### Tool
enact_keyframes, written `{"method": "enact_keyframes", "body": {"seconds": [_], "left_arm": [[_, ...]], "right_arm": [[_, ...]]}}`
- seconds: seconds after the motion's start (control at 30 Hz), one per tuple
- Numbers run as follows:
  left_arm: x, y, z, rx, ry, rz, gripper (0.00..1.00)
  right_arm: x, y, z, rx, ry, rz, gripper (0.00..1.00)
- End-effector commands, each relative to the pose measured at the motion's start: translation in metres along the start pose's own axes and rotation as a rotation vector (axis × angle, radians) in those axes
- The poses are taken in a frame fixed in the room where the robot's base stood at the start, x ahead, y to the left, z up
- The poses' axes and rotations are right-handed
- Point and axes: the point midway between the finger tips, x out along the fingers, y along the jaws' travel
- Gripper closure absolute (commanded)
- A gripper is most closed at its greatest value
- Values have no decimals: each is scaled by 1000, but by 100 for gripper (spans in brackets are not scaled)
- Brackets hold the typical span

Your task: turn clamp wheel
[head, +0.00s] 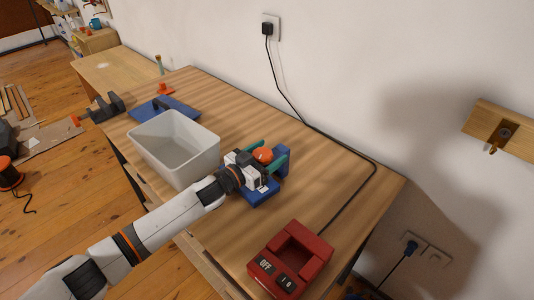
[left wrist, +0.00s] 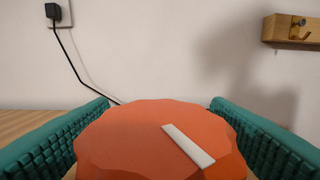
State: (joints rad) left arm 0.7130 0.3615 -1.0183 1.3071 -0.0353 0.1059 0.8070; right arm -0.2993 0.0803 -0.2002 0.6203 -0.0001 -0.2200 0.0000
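The orange clamp wheel (head: 263,155) is on a blue clamp (head: 281,158) on the wooden workbench. In the left wrist view the wheel (left wrist: 150,143) fills the lower middle and has a slanted white mark. My left gripper (head: 267,156) is at the wheel, its green fingers spread one on each side. In the left wrist view the fingers (left wrist: 160,104) stand wide apart, close to the wheel's edges; I cannot tell whether they touch it. The wrist hides part of the clamp. My right gripper is not in view.
A grey bin (head: 174,148) stands just left of the clamp. A red switch box (head: 291,260) is at the bench's near right end. A black cable (head: 330,136) runs along the wall side. A blue piece (head: 180,108) lies at the far end.

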Motion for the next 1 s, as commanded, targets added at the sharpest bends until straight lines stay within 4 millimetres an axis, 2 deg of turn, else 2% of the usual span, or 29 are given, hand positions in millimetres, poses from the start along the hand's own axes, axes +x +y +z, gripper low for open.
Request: {"method": "enact_keyframes", "body": {"seconds": [0.2, 0.33, 0.7, 0.83, 1.0], "left_arm": [[-1, 0, 0, 0, 0, 1, 28], [-11, 2, -1, 1, 1, 3, 28], [-86, 1, -2, 0, 3, 1, 28], [-106, 0, -2, -1, 2, 1, 28], [-119, 0, 0, 0, 0, 0, 28]], "right_arm": [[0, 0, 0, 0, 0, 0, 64], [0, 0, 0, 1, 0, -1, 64], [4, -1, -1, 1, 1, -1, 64], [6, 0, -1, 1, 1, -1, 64], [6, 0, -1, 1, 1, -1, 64]]}}
